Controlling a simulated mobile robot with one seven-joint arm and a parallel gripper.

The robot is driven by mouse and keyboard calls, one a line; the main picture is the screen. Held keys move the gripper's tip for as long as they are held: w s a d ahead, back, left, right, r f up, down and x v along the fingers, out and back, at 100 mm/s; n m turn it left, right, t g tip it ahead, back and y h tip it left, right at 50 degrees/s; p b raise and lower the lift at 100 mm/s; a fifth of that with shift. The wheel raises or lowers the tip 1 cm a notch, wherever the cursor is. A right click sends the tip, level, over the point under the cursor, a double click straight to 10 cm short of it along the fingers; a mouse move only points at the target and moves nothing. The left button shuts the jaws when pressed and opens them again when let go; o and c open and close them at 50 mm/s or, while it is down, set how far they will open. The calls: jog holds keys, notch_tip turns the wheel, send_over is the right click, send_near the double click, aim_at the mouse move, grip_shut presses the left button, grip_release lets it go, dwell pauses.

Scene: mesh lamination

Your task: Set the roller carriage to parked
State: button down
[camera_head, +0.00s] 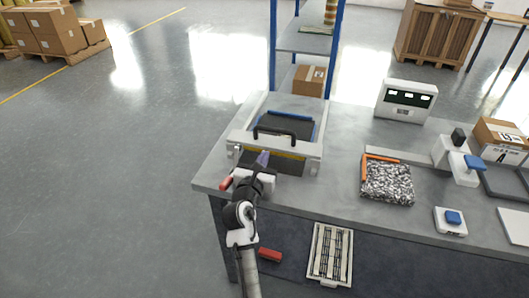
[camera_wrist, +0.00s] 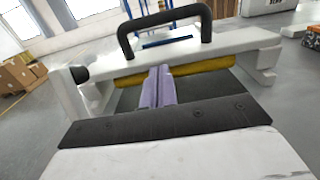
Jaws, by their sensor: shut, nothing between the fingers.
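The roller carriage (camera_head: 307,147) is a white bridge with a black bar handle (camera_head: 275,132) on top and a yellow roller beneath. It straddles the dark bed of the laminator on the left part of the table. In the wrist view the carriage (camera_wrist: 238,42) spans the upper middle, its black handle (camera_wrist: 165,18) arching above and the yellow roller (camera_wrist: 205,65) below it. My gripper (camera_head: 263,158) is in front of the carriage, at the near side. In the wrist view its lilac fingers (camera_wrist: 158,85) are together and empty, pointing toward the roller below the handle. Whether they touch the carriage is unclear.
A speckled mesh block (camera_head: 387,183) with an orange edge lies right on the grey table (camera_head: 335,185). A white display box (camera_head: 405,101), a blue-button box (camera_head: 450,221) and a blue-topped device (camera_head: 462,160) stand farther right. A slatted panel (camera_head: 331,252) is below the front edge.

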aim_at(272, 137)
jog(key=shift+w+d, duration=0.2)
jog(key=shift+w, duration=0.5)
jog(key=p+x, duration=0.1)
jog(key=x, duration=0.8)
jog(key=shift+w+d, duration=0.1)
jog(key=shift+w, duration=0.25)
jog(key=shift+s, duration=0.1)
